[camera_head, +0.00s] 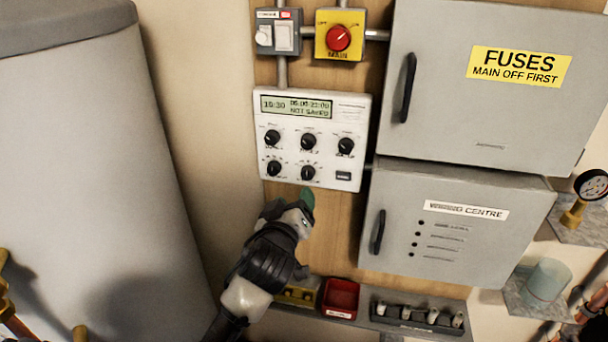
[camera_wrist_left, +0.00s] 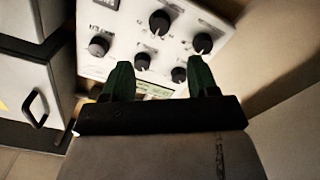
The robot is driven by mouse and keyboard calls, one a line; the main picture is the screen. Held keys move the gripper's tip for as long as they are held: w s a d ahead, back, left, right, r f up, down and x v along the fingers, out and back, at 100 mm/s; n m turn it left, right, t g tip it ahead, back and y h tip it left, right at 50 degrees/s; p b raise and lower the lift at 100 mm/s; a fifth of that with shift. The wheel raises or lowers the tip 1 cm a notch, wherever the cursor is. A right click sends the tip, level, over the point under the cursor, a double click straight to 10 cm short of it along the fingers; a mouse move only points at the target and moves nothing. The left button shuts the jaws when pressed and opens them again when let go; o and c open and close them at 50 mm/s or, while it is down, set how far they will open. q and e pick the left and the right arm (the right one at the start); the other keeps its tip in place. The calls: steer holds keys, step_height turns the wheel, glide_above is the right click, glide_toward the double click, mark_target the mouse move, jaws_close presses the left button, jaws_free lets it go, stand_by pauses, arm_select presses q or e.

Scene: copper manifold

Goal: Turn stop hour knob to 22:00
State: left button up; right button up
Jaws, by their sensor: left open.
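A white control panel (camera_head: 325,167) hangs on the wooden board with several black knobs; it also shows, upside down, in the left wrist view (camera_wrist_left: 230,30). Its display (camera_head: 297,106) seems to read 10:30, 06:00-21:00 and NOT SAVED. The upper row has a left knob (camera_head: 272,137), middle knob (camera_head: 308,141) and right knob (camera_head: 345,146). The lower row has a left knob (camera_head: 274,167) and middle knob (camera_head: 308,172). The labels are too blurred to show which is the stop hour knob. My left gripper (camera_head: 306,197) is open, its green fingers (camera_wrist_left: 159,63) empty before the panel.
A red main switch (camera_head: 339,39) sits above the panel. Grey fuse (camera_head: 440,110) and lower (camera_head: 470,240) cabinets stand at the right, with black handles. A large grey tank (camera_head: 90,170) fills the left. A red bin (camera_head: 341,297) is on the shelf below.

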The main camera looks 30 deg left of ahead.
mark_target(307, 175)
arm_select(q)
steer(key=p+x, duration=0.2)
steer(key=x, duration=0.7)
steer(key=shift+d+p, duration=0.1)
steer(key=shift+p, duration=0.2)
steer(key=shift+w+f, duration=0.15)
steer(key=shift+w, duration=0.35)
arm_select(e)
steer(key=shift+w+d+r, duration=0.15)
steer(key=shift+w+r, duration=0.05)
steer(key=shift+r, duration=0.35)
steer(key=shift+w+d+r, duration=0.1)
steer(key=shift+w+r, duration=0.15)
steer(key=shift+r, duration=0.25)
steer(key=shift+w+d+r, duration=0.15)
steer(key=shift+w+r, duration=0.05)
steer(key=shift+r, duration=0.35)
arm_select(q)
steer(key=c, duration=0.9)
arm_select(e)
steer(key=shift+s, duration=0.1)
arm_select(q)
steer(key=shift+m, duration=0.3)
arm_select(e)
steer(key=shift+a, duration=0.1)
arm_select(q)
steer(key=shift+m, duration=2.6)
arm_select(e)
steer(key=shift+r, duration=0.1)
